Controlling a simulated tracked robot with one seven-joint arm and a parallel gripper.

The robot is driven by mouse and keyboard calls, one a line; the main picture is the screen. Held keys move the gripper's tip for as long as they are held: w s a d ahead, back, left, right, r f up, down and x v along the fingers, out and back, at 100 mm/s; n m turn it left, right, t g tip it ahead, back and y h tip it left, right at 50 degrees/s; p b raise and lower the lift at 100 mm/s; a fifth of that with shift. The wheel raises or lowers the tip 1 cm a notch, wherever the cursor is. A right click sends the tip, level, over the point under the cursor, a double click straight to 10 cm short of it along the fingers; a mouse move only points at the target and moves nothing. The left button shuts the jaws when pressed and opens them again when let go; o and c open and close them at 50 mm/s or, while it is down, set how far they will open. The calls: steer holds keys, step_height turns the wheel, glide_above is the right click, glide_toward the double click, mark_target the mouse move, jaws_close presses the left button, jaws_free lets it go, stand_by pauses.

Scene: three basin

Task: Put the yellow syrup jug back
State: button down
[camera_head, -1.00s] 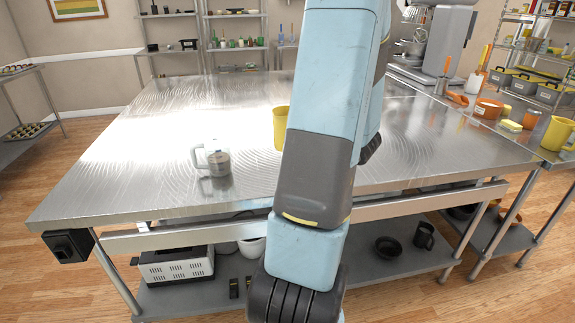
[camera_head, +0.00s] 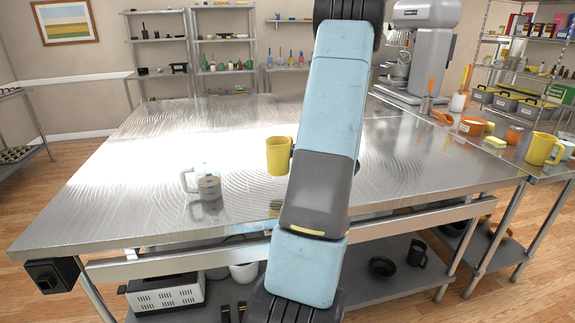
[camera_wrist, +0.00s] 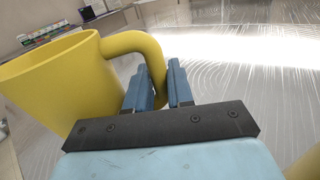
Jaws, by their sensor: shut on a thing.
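A yellow jug (camera_head: 278,156) stands upright just left of my arm in the head view, over the large steel table (camera_head: 120,205). It fills the left of the wrist view (camera_wrist: 45,85), its open rim showing. My gripper (camera_wrist: 160,85) is shut on its handle, which passes between the blue fingers. In the head view my arm hides the gripper and the jug's right side. I cannot tell whether the jug's base touches the table. A second yellow jug (camera_head: 541,149) stands on the side counter at the right.
A clear jug (camera_head: 206,183) with a handle stands on the steel table, left of the held jug. A grey mixer (camera_head: 425,50), an orange pot (camera_head: 472,125) and a yellow block (camera_head: 495,142) are at the right. The table's left half is mostly clear.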

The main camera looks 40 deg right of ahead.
steer(key=shift+w+d+f, duration=0.4)
steer(key=shift+w+f, duration=0.15)
steer(key=shift+f, duration=0.3)
steer(key=shift+w+d+f, duration=0.4)
steer(key=shift+w+f, duration=0.15)
steer(key=shift+f, duration=1.9)
steer(key=c, duration=1)
jaws_free()
steer(key=shift+f, duration=0.1)
steer(key=shift+s+d, duration=0.1)
steer(key=shift+s, duration=0.05)
steer(key=s, duration=1.1)
steer(key=shift+s+d, duration=0.25)
steer(key=shift+s, duration=0.05)
